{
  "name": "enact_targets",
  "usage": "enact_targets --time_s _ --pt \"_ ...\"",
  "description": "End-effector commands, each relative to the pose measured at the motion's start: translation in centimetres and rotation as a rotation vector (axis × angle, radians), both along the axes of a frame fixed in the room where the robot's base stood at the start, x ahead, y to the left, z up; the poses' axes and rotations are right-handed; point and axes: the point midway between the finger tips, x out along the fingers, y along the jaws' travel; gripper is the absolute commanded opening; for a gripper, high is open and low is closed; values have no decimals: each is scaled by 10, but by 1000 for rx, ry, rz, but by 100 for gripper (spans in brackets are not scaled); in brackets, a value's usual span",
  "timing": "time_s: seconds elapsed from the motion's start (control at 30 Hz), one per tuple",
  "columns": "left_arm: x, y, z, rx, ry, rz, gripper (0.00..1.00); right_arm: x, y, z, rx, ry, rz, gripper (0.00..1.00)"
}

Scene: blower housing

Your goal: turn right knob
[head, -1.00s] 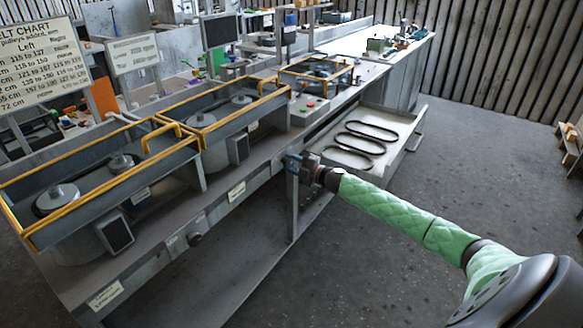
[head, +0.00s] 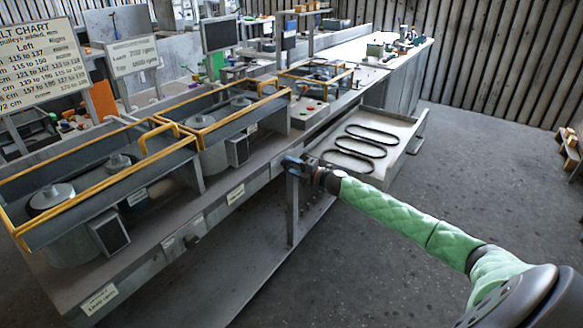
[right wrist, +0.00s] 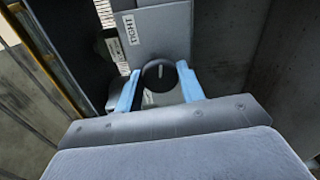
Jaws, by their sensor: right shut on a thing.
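The right knob (right wrist: 158,74) is round and black with a pale pointer line, on a grey panel (right wrist: 155,30) at the bench front. In the head view my right gripper (head: 293,162) is at the bench's front edge and hides the knob there. A similar dark knob (head: 191,241) shows farther left on the bench front. My left gripper is not in view.
The bench (head: 150,235) carries blower housings with yellow-edged guards (head: 165,140). An open drawer (head: 398,160) with several black belts juts out just beyond my right gripper. A belt chart (head: 38,60) stands at the left.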

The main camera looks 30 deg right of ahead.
Motion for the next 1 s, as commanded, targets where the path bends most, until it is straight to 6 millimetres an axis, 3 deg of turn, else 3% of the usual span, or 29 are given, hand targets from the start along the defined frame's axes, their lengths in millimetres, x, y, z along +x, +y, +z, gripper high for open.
enact_targets --time_s 0.1,0.13,0.2,0.23,0.63,1.0 --pt "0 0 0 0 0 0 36 -1 1 -3 1 4 3 16" --pt "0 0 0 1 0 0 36 -1 1 -3 1 4 3 44" --pt "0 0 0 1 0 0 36 -1 1 -3 1 4 2 58" --pt "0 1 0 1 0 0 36 -1 1 -3 1 3 2 60" --pt "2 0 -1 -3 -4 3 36 -5 -2 -2 1 3 1 60" --pt "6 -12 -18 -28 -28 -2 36 -42 -16 -4 0 3 2 60"
